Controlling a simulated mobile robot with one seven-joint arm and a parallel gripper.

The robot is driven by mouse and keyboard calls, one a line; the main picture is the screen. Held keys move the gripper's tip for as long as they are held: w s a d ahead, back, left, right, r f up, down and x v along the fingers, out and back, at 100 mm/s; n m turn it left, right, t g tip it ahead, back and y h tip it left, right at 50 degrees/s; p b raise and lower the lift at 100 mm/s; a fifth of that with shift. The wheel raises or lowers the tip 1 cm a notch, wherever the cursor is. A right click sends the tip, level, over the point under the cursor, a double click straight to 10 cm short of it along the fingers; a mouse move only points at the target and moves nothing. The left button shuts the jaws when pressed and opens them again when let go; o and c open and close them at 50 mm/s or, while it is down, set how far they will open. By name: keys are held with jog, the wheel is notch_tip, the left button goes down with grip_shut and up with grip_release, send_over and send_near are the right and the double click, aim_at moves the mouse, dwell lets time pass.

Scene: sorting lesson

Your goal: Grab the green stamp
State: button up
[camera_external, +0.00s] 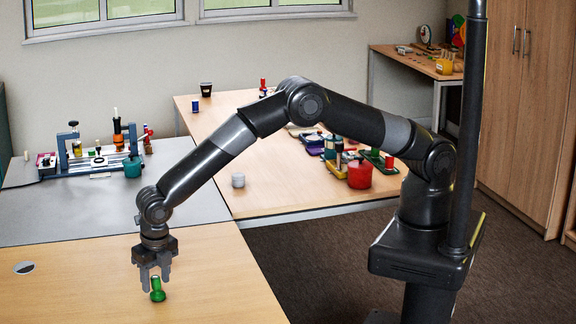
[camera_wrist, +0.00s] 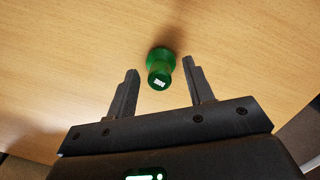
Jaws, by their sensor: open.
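The green stamp (camera_external: 157,290) stands upright on the wooden table in the external view, right under my gripper (camera_external: 156,282). In the wrist view the green stamp (camera_wrist: 161,66) has a round head with a small white mark and a wider base. My gripper (camera_wrist: 160,80) is open there, with one finger on each side of the stamp's line. The stamp sits at or just beyond the fingertips, and neither finger visibly touches it. Nothing is held.
The wooden table (camera_external: 90,290) is clear around the stamp, except for a small dark-and-white disc (camera_external: 24,268) at the left. A grey mat (camera_external: 190,200) with a blue tool rig lies behind.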

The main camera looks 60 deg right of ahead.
jog(key=shift+w+f, duration=0.1)
jog(key=shift+f, duration=0.25)
jog(key=shift+c, duration=0.6)
grip_shut()
jog(key=shift+r, duration=0.15)
